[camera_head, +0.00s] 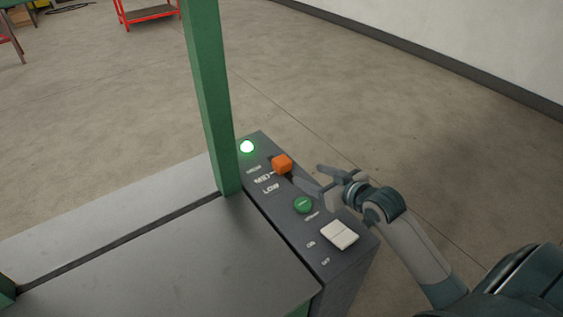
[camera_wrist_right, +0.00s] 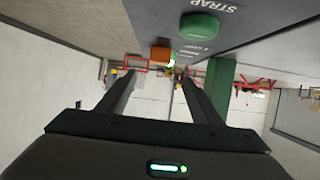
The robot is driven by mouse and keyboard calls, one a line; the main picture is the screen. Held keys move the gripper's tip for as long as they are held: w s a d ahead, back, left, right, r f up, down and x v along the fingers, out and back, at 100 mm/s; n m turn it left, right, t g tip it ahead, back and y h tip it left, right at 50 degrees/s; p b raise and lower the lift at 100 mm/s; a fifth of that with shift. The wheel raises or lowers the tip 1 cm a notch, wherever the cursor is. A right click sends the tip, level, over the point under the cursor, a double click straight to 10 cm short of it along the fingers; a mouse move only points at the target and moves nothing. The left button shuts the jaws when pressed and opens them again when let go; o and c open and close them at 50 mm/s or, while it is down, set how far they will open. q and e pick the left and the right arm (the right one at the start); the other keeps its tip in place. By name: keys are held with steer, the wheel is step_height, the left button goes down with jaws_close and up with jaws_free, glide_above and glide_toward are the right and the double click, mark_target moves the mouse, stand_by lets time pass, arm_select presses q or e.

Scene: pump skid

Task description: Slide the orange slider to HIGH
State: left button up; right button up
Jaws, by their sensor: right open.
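The orange slider (camera_head: 282,164) is a small block on the dark sloping control panel (camera_head: 285,218). In the head view it stands about level with the MED label, with LOW nearer me and a blurred top label towards the lit green lamp (camera_head: 247,147). My right gripper (camera_head: 306,174) is open, just right of the slider, and looks empty. In the right wrist view the slider (camera_wrist_right: 160,54) shows beyond the gap between the open fingers (camera_wrist_right: 158,77), apart from them. My left gripper is not in view.
A green button (camera_head: 303,204) and a white rocker switch (camera_head: 340,235) sit on the panel nearer me. A green post (camera_head: 209,95) rises left of the slider. A grey flat top (camera_head: 190,262) lies left of the panel. The floor to the right is clear.

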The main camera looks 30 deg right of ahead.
mark_target(286, 164)
steer(key=shift+w+f, duration=0.1)
steer(key=shift+w, duration=0.35)
steer(key=p+x, duration=0.2)
steer(key=x, duration=1.3)
steer(key=shift+w+p, duration=0.25)
steer(key=shift+p, duration=0.1)
jaws_close()
steer(key=w, duration=0.1)
steer(key=w+b, duration=0.1)
steer(key=w, duration=0.1)
steer(key=w+a, duration=0.1)
steer(key=w, duration=0.1)
steer(key=shift+w+f, duration=0.1)
steer(key=shift+d, duration=0.1)
jaws_free()
steer(key=shift+w, duration=0.15)
